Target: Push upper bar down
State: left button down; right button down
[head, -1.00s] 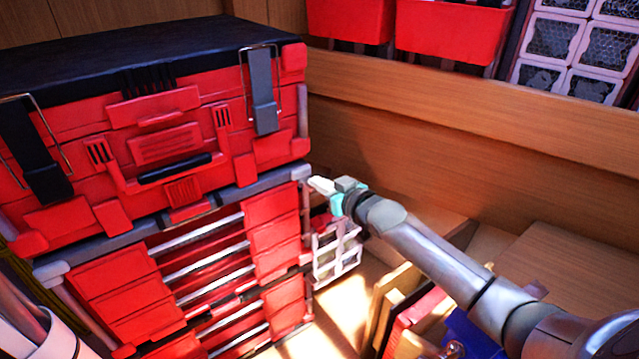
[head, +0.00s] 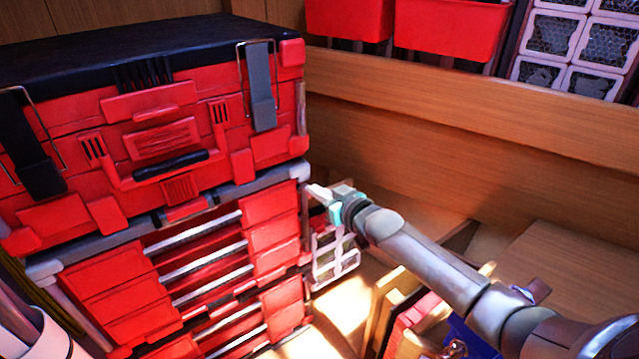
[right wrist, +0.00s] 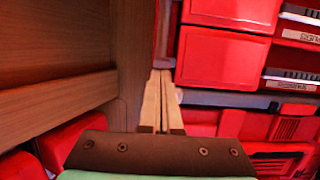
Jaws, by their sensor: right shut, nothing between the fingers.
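The red chest (head: 170,140) has a black lid and stands at the left on a red drawer cabinet (head: 110,285). Several silver bars cross the cabinet front, and the topmost silver bar (head: 195,232) lies just below the chest. A grey bar-like edge (head: 245,188) runs between chest and cabinet. My right gripper (head: 316,192) is shut and empty at the cabinet's upper right corner. Whether its tips touch it I cannot tell. In the right wrist view the two tan fingers (right wrist: 160,92) are together, pointing at a narrow upright beside red panels. My left gripper is out of view.
A wooden wall (head: 450,130) closes the back. Red bins (head: 450,28) and a white wire crate (head: 575,45) sit above it. A white rack (head: 333,257) stands below my right gripper. Boards (head: 395,320) and a wooden box (head: 570,275) are at the lower right.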

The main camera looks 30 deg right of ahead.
notch_tip(320, 180, up, 5)
jog(key=p, duration=0.4)
jog(key=shift+f, duration=0.15)
jog(key=v, duration=1)
jog(key=shift+f+b, duration=0.3)
jog(key=shift+f, duration=0.05)
